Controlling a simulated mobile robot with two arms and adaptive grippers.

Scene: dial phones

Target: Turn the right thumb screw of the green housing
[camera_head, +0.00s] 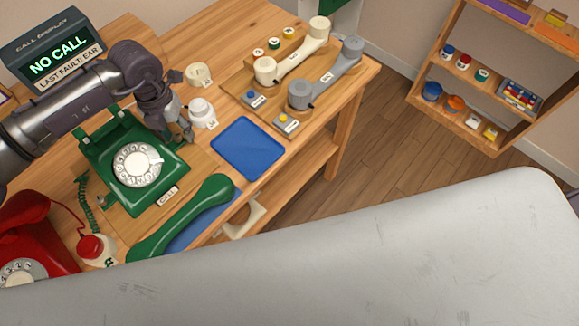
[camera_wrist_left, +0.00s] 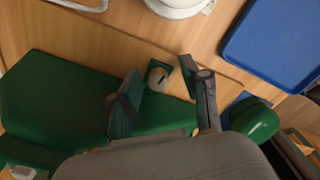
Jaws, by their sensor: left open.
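The green housing (camera_head: 163,188) with its white rotary dial stands on the wooden bench in the head view. It also shows in the wrist view as a green slab (camera_wrist_left: 60,95) on the left. The right thumb screw (camera_wrist_left: 158,76) is a small pale round knob with a dark slot, by the housing's edge. My left gripper (camera_head: 185,138) is at the housing's right side, and the screw is hidden or too small to tell there. In the wrist view its open fingers (camera_wrist_left: 166,98) lie on either side of the screw, with visible gaps. My right gripper is not in view.
A green handset (camera_head: 185,218) lies in front of the housing. A blue tray (camera_head: 248,147) and a white jar (camera_head: 202,113) are close on the right. A red phone (camera_head: 25,225) stands at left. A display (camera_head: 55,58) reads "NO CALL" and "LAST FAULT: EAR".

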